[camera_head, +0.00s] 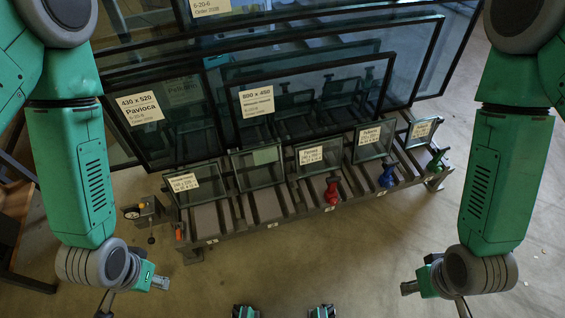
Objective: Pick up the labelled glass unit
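Several labelled glass units stand in view, and I cannot tell which one the task means. Small framed panes lean in slots of a dark rack (262,228): the leftmost pane (207,190), one with a greenish label (262,178), a middle pane (322,170), one right of it (376,150), and the rightmost pane (424,140). Behind them stand large panes, one labelled 430 x 520 (155,115) and one labelled 800 x 450 (300,110). My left gripper (133,292) and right gripper (435,296) hang in front of the rack, apart from all glass. Their fingers look spread and empty.
Red (332,192), blue (387,175) and green (436,161) knobs sit along the rack's front. A small dark device (145,212) is at its left end. A brown wooden piece (18,205) stands far left.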

